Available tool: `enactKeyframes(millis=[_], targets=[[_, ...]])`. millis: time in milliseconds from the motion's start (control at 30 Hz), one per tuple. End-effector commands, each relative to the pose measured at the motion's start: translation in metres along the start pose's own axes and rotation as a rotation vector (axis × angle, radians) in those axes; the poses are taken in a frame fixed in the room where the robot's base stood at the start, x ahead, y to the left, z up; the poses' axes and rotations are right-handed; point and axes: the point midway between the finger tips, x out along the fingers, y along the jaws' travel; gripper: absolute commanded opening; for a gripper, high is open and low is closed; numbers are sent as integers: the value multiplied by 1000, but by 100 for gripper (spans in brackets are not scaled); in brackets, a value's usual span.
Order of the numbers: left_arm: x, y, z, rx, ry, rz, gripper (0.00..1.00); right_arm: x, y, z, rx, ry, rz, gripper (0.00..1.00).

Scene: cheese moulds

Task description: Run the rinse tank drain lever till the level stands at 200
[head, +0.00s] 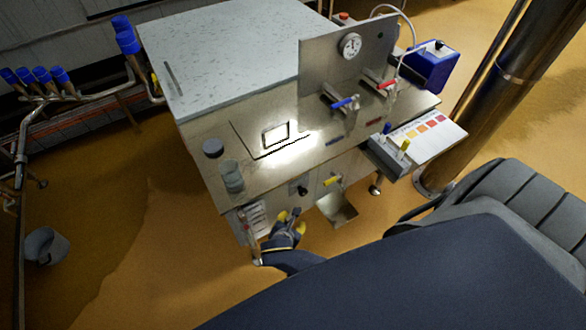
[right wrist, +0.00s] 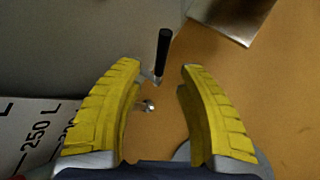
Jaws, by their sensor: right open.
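A black-handled lever (right wrist: 163,52) shows in the right wrist view, its handle beyond and between my yellow fingertips, with a small metal pivot below it. My right gripper (right wrist: 160,72) is open, a finger on each side, with nothing held. In the head view my right gripper (head: 291,222) is low in front of the steel tank bench. I cannot read the liquid level. My left gripper is not in view.
Right of my gripper are a black knob (head: 303,190), a yellow-handled valve (head: 333,181) and a metal chute (head: 338,209). Blue and red valves (head: 345,103) stand by a gauge panel (head: 318,62). A glass beaker (head: 231,177) stands near the bench's left edge.

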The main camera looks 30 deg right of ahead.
Motion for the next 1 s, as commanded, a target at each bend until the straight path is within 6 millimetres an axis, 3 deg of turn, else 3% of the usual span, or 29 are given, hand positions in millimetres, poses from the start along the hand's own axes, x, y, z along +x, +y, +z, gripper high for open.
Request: enactKeyframes(millis=[200,400,1000], targets=[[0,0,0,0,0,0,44,-37,0,-2,3,4,1,38],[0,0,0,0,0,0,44,-58,1,-1,2,3,1,38],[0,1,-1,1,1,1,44,-68,1,0,1,1,1,38]])
